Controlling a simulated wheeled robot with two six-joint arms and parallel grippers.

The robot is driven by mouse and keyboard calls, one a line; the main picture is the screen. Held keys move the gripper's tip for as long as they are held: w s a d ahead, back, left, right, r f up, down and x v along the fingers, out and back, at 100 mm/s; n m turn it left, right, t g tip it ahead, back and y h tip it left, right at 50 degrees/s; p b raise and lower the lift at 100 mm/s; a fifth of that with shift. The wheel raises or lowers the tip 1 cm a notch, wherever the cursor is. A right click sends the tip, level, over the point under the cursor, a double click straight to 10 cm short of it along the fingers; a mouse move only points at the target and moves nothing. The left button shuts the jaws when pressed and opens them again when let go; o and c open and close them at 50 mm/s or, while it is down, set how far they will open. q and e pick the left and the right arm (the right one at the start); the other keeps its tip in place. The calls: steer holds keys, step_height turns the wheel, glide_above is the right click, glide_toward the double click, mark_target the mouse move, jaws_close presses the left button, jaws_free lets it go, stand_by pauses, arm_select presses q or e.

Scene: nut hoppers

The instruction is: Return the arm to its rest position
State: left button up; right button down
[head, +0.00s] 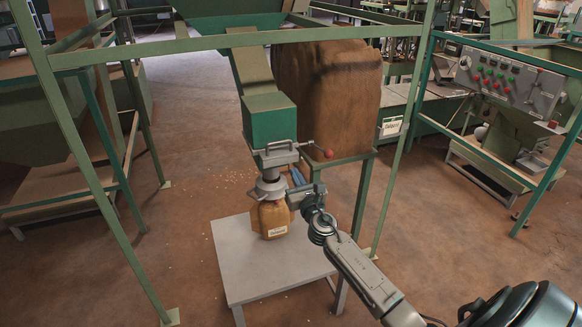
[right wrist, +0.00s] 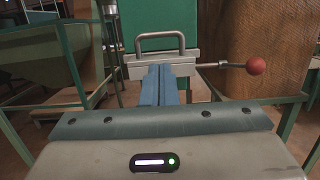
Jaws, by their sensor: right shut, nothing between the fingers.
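My right arm comes in from the lower right in the head view. Its gripper (head: 295,171) is just right of the hopper's spout, below the metal slide gate (head: 277,153). In the right wrist view its blue fingers (right wrist: 160,72) are pressed together with nothing between them. They point at the gate's grey handle (right wrist: 160,38); whether they touch the gate I cannot tell. A rod with a red ball (right wrist: 256,66) sticks out to the right of the gate. My left gripper is not in view.
A labelled brown container (head: 273,219) stands under the spout on a pale table (head: 242,267). A large brown sack (head: 327,95) stands behind. Green frame posts (head: 402,130) flank the arm, and a control panel (head: 510,82) is at the right. Open floor lies between.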

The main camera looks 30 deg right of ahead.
steer(key=s+a+f+m+g, duration=0.1)
steer(key=s+f+m+g, duration=0.4)
steer(key=f, duration=1)
steer(key=s+f+m+g+y, duration=0.1)
steer(key=s+f+m+g, duration=0.1)
steer(key=s+f+m, duration=0.95)
steer(key=s+a+f+m+g, duration=0.1)
steer(key=s+f+g, duration=0.25)
steer(key=f, duration=1.45)
steer(key=s+a+f+m+g+y, duration=0.1)
steer(key=s+f+m, duration=0.4)
steer(key=s, duration=0.8)
steer(key=s+a+f+m+g+y, duration=0.1)
steer(key=s+a+f+m+g, duration=0.3)
steer(key=s+f, duration=0.4)
steer(key=s+a+f+m+g, duration=0.3)
steer(key=s+a+f+m, duration=0.3)
steer(key=s, duration=1.2)
steer(key=shift+s+f+m+y, duration=0.35)
steer(key=shift+f+y, duration=0.05)
steer(key=shift+f, duration=0.3)
